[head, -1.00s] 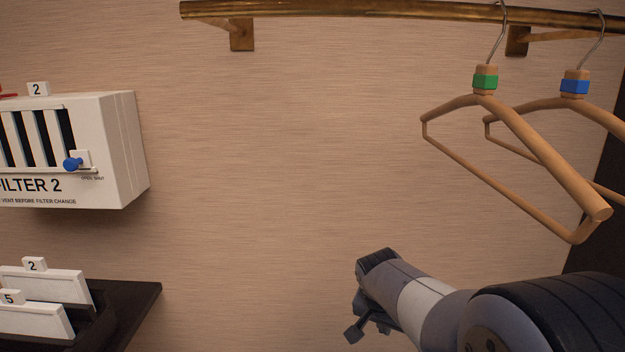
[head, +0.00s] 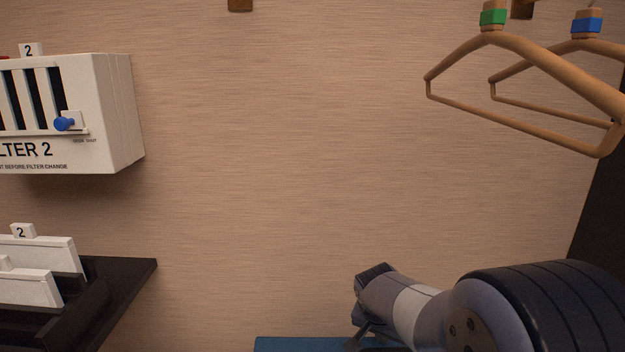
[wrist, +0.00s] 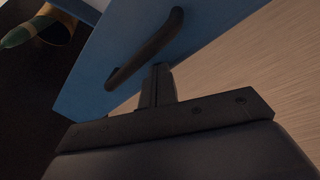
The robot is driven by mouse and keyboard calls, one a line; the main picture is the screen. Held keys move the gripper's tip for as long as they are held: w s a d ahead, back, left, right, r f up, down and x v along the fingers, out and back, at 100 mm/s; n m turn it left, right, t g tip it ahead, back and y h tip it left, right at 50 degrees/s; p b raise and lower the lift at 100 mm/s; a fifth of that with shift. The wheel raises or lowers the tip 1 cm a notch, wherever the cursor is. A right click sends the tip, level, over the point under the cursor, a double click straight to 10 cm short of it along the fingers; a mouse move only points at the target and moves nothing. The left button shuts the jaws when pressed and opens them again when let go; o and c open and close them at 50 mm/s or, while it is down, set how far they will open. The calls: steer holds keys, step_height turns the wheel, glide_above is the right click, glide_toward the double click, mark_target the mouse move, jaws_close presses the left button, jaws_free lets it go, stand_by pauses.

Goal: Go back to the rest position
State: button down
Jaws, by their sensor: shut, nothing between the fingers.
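My gripper (wrist: 158,84) is shut and empty in the wrist view, its fingers together near the dark handle (wrist: 145,50) of a blue panel (wrist: 115,42). I cannot tell whether the fingers touch the handle. In the head view my gripper (head: 358,338) is at the bottom, partly cut off and dark, in front of the blue surface (head: 290,344). My arm reaches in from the lower right.
Wooden hangers with a green band (head: 493,18) and a blue band (head: 586,25) hang at the upper right. A white filter box (head: 118,110) is on the left wall, above a dark shelf (head: 125,275) with white numbered plates (head: 62,255). The middle wall is clear.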

steer(key=w+p, duration=0.4)
steer(key=w, duration=0.8)
steer(key=shift+r, duration=0.15)
steer(key=shift+s+r, duration=0.1)
